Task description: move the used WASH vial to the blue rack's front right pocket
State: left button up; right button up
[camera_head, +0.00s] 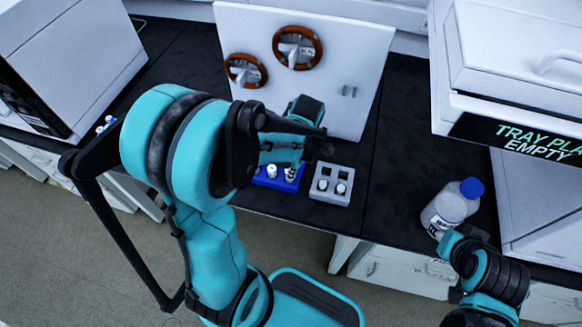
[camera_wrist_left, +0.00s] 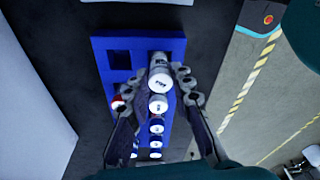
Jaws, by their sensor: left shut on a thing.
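The blue rack (camera_head: 272,184) stands on the dark bench, partly hidden by my left arm; it also shows in the left wrist view (camera_wrist_left: 104,42). My left gripper (camera_wrist_left: 158,88) is shut on a white-capped vial (camera_wrist_left: 160,76), at the rack's front right pocket. I cannot tell whether this vial is fully seated, and its lettering is too small to read surely. Several other capped vials (camera_wrist_left: 157,125) line the same row. The rack's back right pocket (camera_wrist_left: 119,60) looks empty. My right gripper (camera_head: 449,241) is close to a bottle; its fingers are unclear.
A blue-capped bottle (camera_head: 449,207) stands farther right. A white panel (camera_head: 345,50) with brown rings rises behind the racks. Dark bench between grey rack and bottle is clear.

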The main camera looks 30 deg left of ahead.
pick_arm(q)
jog(key=shift+f, duration=0.1)
jog(key=shift+f+b, duration=0.4)
jog(key=shift+b, duration=0.1)
jog(key=o, duration=1.3)
jog(key=shift+r, duration=0.15)
jog(key=shift+r+p, duration=2.95)
jog(key=shift+r, duration=0.45)
